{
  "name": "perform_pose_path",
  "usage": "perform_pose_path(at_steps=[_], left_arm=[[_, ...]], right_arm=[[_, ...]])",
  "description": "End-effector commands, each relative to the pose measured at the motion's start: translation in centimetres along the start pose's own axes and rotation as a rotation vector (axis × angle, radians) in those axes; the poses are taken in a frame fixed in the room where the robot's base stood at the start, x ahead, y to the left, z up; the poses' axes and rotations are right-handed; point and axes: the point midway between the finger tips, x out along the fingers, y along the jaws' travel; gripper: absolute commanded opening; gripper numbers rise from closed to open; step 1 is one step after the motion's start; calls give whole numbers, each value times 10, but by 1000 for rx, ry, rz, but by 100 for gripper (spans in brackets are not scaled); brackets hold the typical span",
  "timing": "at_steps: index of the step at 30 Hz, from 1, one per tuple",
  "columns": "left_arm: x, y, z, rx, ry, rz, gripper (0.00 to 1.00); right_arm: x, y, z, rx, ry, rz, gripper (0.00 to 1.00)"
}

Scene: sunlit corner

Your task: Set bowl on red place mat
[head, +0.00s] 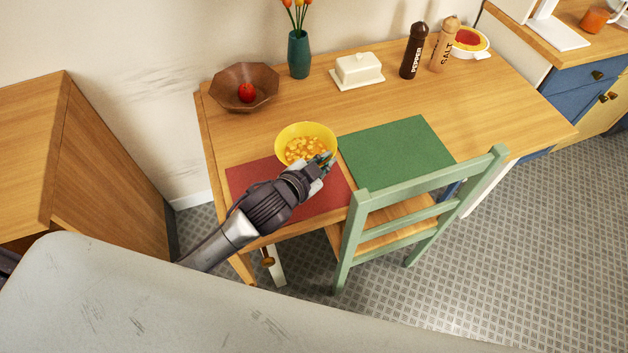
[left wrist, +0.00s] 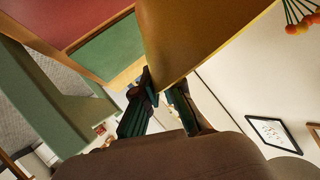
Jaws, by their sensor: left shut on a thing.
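A yellow bowl (head: 306,129) with yellow-orange pieces of food in it is at the back edge of the red place mat (head: 252,174) in the head view. My left gripper (head: 326,163) is shut on the bowl's near right rim. In the left wrist view the bowl (left wrist: 190,35) fills the top middle, with the gripper's fingers (left wrist: 158,98) at its rim. The red mat (left wrist: 60,20) shows at the top left there. The arm covers part of the mat. I cannot tell whether the bowl touches the mat. My right gripper is not in view.
A green place mat (head: 397,152) lies to the right, with a green chair (head: 420,205) in front. Behind are a wooden bowl (head: 243,88) with a red fruit, a vase (head: 299,55), a butter dish (head: 358,70), and pepper (head: 414,50) and salt (head: 443,45) mills.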

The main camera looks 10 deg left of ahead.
Motion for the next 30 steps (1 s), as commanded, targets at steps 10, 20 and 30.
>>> perform_pose_path(at_steps=[10,20,30], left_arm=[[-17,13,33,0,2,-1,0],[-5,27,58,1,4,-1,0],[-5,27,58,-1,1,0,32]], right_arm=[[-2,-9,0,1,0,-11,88],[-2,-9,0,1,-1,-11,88],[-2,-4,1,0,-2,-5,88]])
